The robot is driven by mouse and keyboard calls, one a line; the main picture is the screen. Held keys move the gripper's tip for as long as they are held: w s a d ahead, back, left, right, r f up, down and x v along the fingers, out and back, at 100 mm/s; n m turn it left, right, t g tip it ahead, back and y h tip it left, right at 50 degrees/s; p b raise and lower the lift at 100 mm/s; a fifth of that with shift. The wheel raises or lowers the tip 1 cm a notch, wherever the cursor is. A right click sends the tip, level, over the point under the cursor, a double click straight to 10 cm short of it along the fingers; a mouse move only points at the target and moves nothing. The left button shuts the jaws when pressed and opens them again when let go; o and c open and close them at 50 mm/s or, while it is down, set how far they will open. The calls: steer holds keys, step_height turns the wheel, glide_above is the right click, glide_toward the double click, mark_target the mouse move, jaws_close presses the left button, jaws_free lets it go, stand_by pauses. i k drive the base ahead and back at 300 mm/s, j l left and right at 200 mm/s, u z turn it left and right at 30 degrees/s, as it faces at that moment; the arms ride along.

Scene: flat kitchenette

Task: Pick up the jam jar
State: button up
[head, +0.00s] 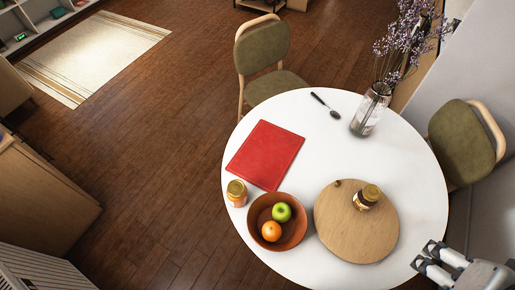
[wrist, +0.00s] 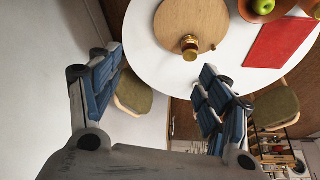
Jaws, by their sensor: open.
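A small jar with a gold lid and dark contents (head: 366,197) stands on a round wooden board (head: 338,235) on the white table. In the wrist view this jar (wrist: 190,50) shows near the board's edge, beyond my fingers. A second gold-lidded jar with orange contents (head: 237,194) stands at the table's left edge. I cannot tell from the labels which one holds jam. My gripper (head: 430,262) is at the table's lower right edge, apart from both jars. In the wrist view my gripper (wrist: 158,62) is open and empty, its blue-padded fingers wide apart.
A brown bowl (head: 256,223) with a green apple and an orange sits between the orange jar and the board. A red cutting board (head: 265,154), a dark spoon (head: 326,105) and a glass vase of purple flowers (head: 369,112) are farther back. Chairs (head: 262,55) stand around.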

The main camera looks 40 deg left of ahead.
mark_target(237, 191)
steer(key=u, duration=2.2)
steer(key=i+j, duration=0.15)
steer(key=j, duration=0.2)
steer(key=i+j, duration=0.15)
steer(key=j, duration=0.15)
steer(key=i+j, duration=0.15)
steer(key=j, duration=0.2)
steer(key=i+j, duration=0.15)
steer(key=j, duration=0.15)
steer(key=j+z, duration=0.15)
steer(key=z, duration=0.35)
steer(key=i+j+z, duration=0.1)
steer(key=z, duration=0.4)
steer(key=j+z, duration=0.25)
steer(key=z, duration=0.95)
